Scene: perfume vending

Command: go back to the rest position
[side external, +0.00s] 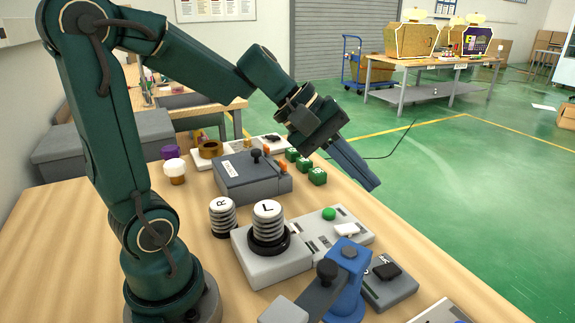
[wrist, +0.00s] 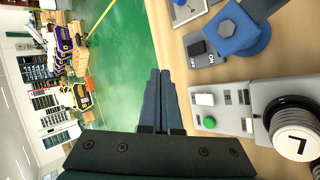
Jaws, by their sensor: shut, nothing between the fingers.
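My gripper (side external: 354,166) hangs over the far right edge of the wooden table, above the green floor, pointing down to the right. Its two blue-grey fingers are closed together with nothing between them. In the wrist view the closed fingers (wrist: 161,100) stand in the middle, with the table edge to their right. The gripper is apart from everything on the table.
On the table (side external: 60,255) stand a grey box with a black knob (side external: 252,180), spring knobs marked R (side external: 222,218) and L (side external: 267,222), a panel with a green button (side external: 329,214), a blue device (side external: 347,285) and small green cubes (side external: 317,176). Open floor lies beyond.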

